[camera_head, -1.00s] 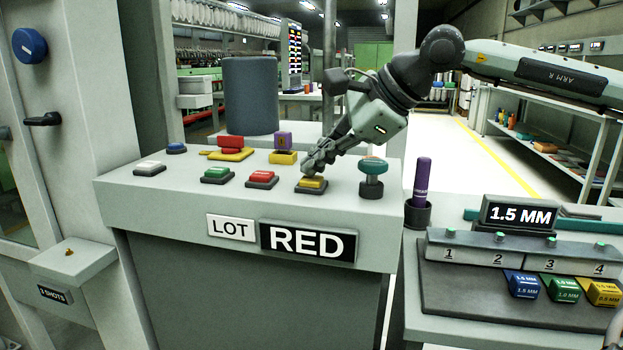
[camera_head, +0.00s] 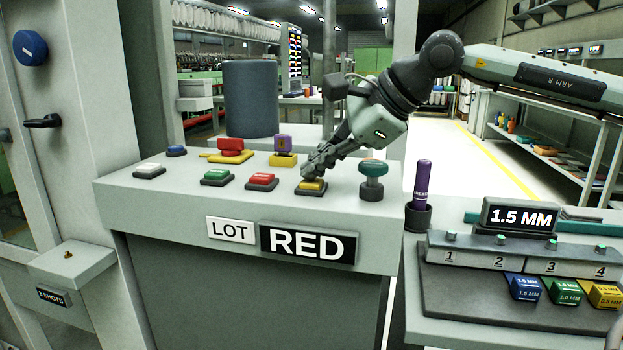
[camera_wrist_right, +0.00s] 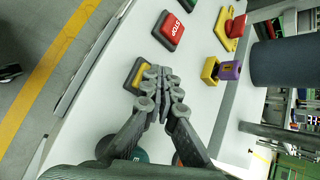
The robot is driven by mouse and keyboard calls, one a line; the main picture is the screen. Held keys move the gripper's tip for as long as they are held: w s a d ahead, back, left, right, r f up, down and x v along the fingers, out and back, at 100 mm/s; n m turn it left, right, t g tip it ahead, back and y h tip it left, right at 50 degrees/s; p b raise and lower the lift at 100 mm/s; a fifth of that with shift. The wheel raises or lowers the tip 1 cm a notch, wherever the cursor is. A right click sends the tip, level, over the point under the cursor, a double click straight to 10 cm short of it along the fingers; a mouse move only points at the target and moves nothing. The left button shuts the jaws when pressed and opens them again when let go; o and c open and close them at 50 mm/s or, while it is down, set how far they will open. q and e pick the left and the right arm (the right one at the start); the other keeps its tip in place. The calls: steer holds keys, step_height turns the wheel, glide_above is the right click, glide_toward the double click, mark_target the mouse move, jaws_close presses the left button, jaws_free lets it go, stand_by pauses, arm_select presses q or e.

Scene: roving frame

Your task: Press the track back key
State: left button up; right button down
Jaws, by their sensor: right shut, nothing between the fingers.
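A yellow key (camera_head: 312,187) on a dark square base sits near the front right of the pale console top (camera_head: 140,190). Its label is not readable, so I cannot tell whether it is the track back key. My right gripper (camera_head: 311,173) is shut and empty, pointing down at this key with its fingertips at the key's back edge. In the right wrist view, the fingertips (camera_wrist_right: 160,76) overlap the side of the yellow key (camera_wrist_right: 138,73). I cannot tell whether they touch it. My left gripper is not in view.
Left of the yellow key are a red STOP key (camera_head: 262,179), a green key (camera_head: 216,175) and a white key (camera_head: 149,168). A green-topped mushroom button (camera_head: 373,168) stands close on the right. Behind are a purple-topped control (camera_head: 284,143) and a red control (camera_head: 230,145).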

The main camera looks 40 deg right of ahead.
mark_target(316, 182)
steer(key=shift+r+p, duration=0.4)
steer(key=shift+r, duration=0.3)
step_height(316, 182, up, 5)
steer(key=p, duration=0.4)
stand_by(0.7)
